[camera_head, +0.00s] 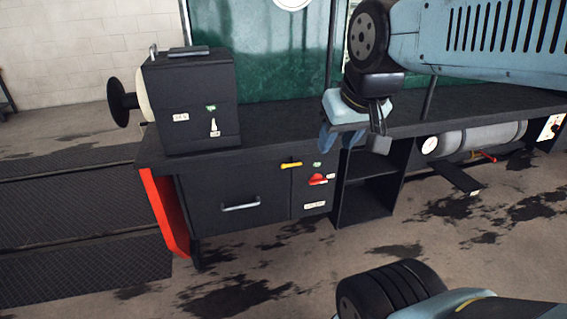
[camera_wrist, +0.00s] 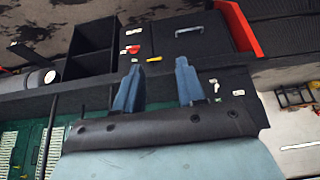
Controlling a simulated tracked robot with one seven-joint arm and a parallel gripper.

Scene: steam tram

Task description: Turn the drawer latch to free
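The black drawer (camera_head: 230,190) has a silver handle (camera_head: 240,206) and looks shut. A yellow bar, seemingly the drawer latch (camera_head: 291,165), lies roughly level across the seam between the drawer's upper right corner and the side panel. In the wrist view, which is upside down, the latch (camera_wrist: 154,59) appears between and beyond my fingertips, with the drawer (camera_wrist: 210,45) above it. My gripper (camera_head: 340,140) is up by the bench top's front edge, right of the latch and apart from it. Its two blue fingers (camera_wrist: 158,64) are spread and empty.
A red knob (camera_head: 317,180) sits on the panel just right of the latch. The black bench top (camera_head: 290,125) overhangs the drawer. A black box-shaped machine (camera_head: 190,105) stands on its left end. Open shelves (camera_head: 365,195) lie to the right.

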